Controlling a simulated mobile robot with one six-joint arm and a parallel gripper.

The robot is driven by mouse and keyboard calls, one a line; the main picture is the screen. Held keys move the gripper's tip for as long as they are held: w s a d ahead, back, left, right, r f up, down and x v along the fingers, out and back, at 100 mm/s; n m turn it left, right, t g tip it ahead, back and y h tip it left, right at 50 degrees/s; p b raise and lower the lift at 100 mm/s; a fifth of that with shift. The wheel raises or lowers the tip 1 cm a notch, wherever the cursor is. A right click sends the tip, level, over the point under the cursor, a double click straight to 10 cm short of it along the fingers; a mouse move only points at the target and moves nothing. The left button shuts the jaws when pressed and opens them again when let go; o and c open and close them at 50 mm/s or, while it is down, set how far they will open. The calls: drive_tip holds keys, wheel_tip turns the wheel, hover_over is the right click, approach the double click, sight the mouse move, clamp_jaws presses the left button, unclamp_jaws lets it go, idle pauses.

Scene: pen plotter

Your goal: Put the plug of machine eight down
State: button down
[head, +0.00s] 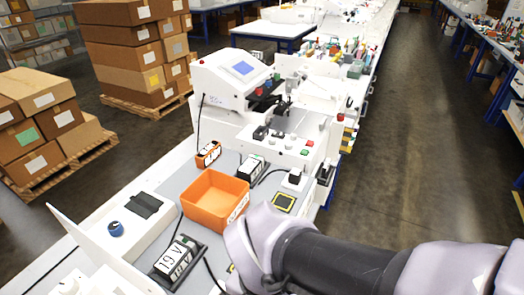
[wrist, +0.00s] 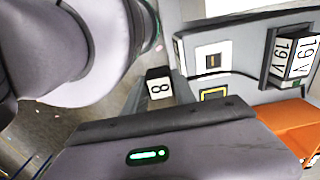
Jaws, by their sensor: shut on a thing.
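The plug of machine eight (wrist: 158,87), a small dark block with a white face marked 8, shows in the wrist view just beyond the edge of my gripper's grey housing. A yellow-framed pad (head: 284,203) also shows on the bench in the head view. My arm hides the gripper and the held plug in the head view.
An orange bin (head: 215,200) stands on the bench left of my arm. A 19 V adapter (head: 178,258) lies in front of it, and a black-and-white adapter (head: 250,167) behind it. A black plug (head: 296,175) stands near the white machine (head: 235,80). Cables cross the bench.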

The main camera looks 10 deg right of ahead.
drive_tip(key=w+p, duration=0.1)
drive_tip(key=p, duration=0.1)
drive_tip(key=w+r+p, duration=0.1)
drive_tip(key=p, duration=0.2)
drive_tip(key=w+f+b, duration=0.1)
drive_tip(key=w, duration=0.3)
drive_tip(key=w+a+b, duration=0.1)
drive_tip(key=w, duration=0.3)
drive_tip(key=w+f+b, duration=0.1)
drive_tip(key=w, duration=0.4)
drive_tip(key=shift+a+f, duration=0.3)
drive_tip(key=shift+a, duration=0.05)
drive_tip(key=shift+w+f+b, duration=0.15)
drive_tip(key=shift+f+b, duration=0.05)
drive_tip(key=shift+b, duration=0.2)
drive_tip(key=shift+f+b, duration=0.8)
drive_tip(key=shift+f, duration=0.7)
drive_tip(key=shift+f, duration=0.15)
drive_tip(key=c, duration=1)
unclamp_jaws()
